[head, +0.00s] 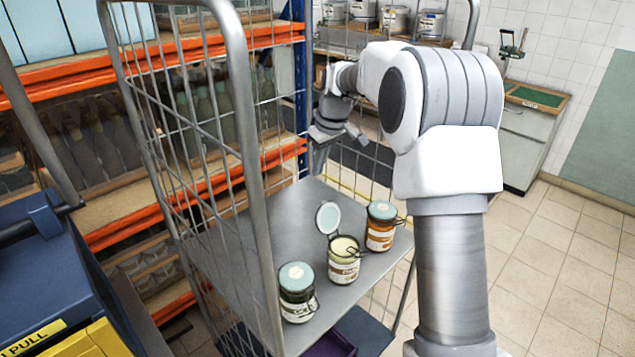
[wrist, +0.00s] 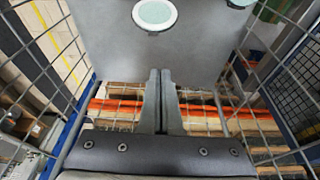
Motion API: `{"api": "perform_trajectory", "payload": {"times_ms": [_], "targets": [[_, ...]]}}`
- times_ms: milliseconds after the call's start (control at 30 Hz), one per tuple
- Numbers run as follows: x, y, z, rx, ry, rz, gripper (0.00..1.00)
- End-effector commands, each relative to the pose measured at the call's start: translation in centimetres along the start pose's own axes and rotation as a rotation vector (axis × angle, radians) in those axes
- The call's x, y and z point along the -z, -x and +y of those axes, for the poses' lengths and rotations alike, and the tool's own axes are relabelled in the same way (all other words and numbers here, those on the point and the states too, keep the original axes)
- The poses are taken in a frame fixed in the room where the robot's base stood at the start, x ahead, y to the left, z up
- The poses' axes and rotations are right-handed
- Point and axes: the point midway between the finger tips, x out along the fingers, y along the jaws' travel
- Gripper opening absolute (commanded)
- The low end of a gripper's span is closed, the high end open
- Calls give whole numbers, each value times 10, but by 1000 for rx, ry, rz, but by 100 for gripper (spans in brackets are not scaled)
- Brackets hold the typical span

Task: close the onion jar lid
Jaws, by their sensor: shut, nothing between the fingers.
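The open jar (head: 343,262), in the middle of three on the grey shelf, has pale contents and a label too small to read. It is the only one with its lid up, so I take it as the onion jar. Its round lid (head: 328,217) stands raised on the hinge at the rim's far left. My gripper (head: 352,134) is beyond the jars, near the cage's far end, and apart from the lid. In the wrist view the fingers (wrist: 160,73) are shut together and empty. A pale round lid (wrist: 154,13) shows past their tips.
A closed jar with dark contents (head: 297,293) stands front left, and a closed orange jar (head: 381,227) stands right. The grey shelf (head: 285,215) is bare left of the jars. Wire mesh (head: 190,130) walls the trolley, with orange-beamed racking (head: 110,225) behind.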

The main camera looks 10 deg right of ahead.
Motion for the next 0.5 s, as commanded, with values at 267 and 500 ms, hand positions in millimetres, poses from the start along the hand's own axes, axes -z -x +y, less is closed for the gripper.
{"api": "perform_trajectory", "payload": {"times_ms": [267,500], "targets": [[9,-27,11,23,25,-1,0],[8,-62,10,25,24,-4,0]]}}
